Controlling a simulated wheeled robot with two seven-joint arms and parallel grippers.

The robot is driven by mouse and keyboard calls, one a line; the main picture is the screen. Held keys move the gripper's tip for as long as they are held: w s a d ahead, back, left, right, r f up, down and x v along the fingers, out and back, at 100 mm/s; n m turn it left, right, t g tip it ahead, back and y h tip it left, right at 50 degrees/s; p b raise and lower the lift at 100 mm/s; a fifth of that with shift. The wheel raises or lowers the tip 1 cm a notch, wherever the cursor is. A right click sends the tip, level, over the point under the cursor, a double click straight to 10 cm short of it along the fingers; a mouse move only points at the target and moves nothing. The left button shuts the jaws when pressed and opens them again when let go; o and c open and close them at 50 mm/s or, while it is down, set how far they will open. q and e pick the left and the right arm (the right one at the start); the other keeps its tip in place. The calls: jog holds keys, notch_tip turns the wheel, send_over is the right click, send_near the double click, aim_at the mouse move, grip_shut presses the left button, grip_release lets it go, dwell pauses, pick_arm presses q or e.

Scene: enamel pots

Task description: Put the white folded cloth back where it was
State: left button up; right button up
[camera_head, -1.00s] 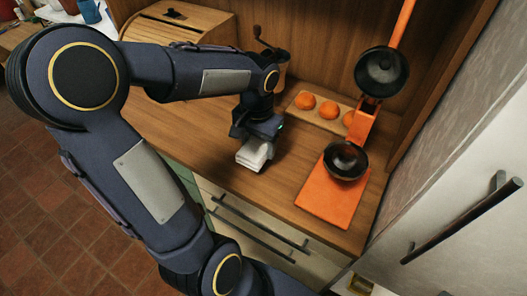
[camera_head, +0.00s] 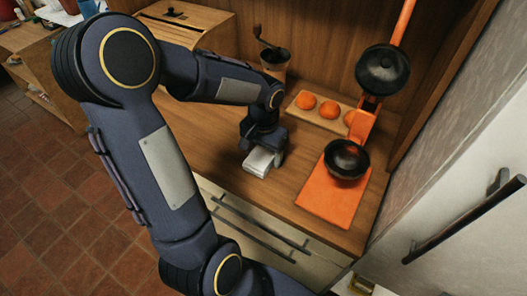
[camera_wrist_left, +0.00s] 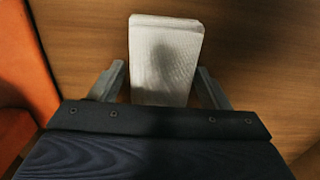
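The white folded cloth (camera_head: 258,162) appears to lie on the wooden counter, left of the orange board. It also shows in the left wrist view (camera_wrist_left: 165,55), with a dark shadow across it. My left gripper (camera_head: 262,152) is low over the counter at the cloth. Its fingers (camera_wrist_left: 161,67) stand on either side of the cloth, with a narrow strip of wood showing at the left one, so it looks open. The cloth's near end is hidden under the gripper body. My right gripper is in no view.
An orange juicer with black cups (camera_head: 382,68) stands on an orange board (camera_head: 330,198) at the right. Oranges lie on a small board (camera_head: 319,119) behind. A coffee grinder (camera_head: 275,60) and a wooden box (camera_head: 178,20) stand at the back. The counter's front edge is close to the cloth.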

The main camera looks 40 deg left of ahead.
aim_at(264, 154)
pick_arm(q)
jog(key=shift+o, duration=0.8)
jog(key=shift+r, duration=0.3)
notch_tip(264, 154, up, 10)
jog(key=r+p, duration=0.1)
jog(key=s+d+t+h, duration=0.3)
jog(key=s+d+t, duration=0.2)
jog(key=s+d, duration=0.4)
jog(key=s+f, duration=0.1)
jog(key=s, duration=0.3)
jog(key=shift+s+d+t+h, duration=0.2)
jog(key=shift+d+t+h, duration=0.1)
jog(key=shift+d+h, duration=0.1)
jog(key=shift+r, duration=0.1)
